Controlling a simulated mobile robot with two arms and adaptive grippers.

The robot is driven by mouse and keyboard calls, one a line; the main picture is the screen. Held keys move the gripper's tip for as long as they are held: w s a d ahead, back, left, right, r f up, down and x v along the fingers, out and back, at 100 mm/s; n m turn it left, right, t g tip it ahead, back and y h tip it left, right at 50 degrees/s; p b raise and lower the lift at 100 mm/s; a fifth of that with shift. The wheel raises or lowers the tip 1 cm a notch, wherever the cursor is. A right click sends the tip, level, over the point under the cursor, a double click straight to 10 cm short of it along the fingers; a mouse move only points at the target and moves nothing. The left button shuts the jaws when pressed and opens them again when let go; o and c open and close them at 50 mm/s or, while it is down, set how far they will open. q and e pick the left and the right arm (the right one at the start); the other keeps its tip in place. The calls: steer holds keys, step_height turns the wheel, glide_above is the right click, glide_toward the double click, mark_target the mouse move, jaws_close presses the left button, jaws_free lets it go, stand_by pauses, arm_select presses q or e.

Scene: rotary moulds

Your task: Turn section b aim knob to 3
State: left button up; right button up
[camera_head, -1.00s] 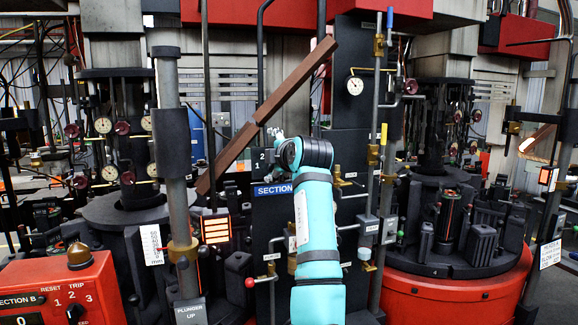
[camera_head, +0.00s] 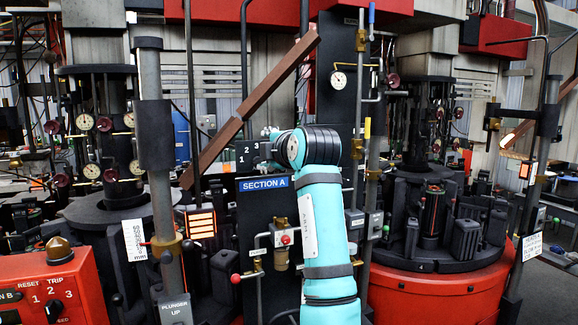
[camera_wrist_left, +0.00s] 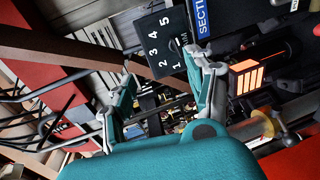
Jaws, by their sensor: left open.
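A red box (camera_head: 52,287) at the lower left of the head view carries the end of a section B label, the words RESET and TRIP, and numbers 1 to 3. A black knob (camera_head: 54,311) is on its face. In the head view this plate (camera_head: 250,153) is above the blue SECTION A sign (camera_head: 264,184), and my teal arm partly hides the gripper. My right gripper is out of view.
A brown slanted beam (camera_head: 250,110) passes close behind my left gripper. An orange-lit panel (camera_head: 201,223) and a grey vertical post (camera_head: 160,190) stand to the left. A red round mould base (camera_head: 440,295) is at the right.

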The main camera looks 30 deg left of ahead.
arm_select(q)
steer(key=f+b+v, duration=0.2)
steer(key=b+v, duration=0.2)
steer(key=v, duration=0.8)
steer(key=shift+s+d+f, duration=0.15)
steer(key=shift+s+f, duration=0.05)
steer(key=shift+f, duration=0.05)
stand_by(0.5)
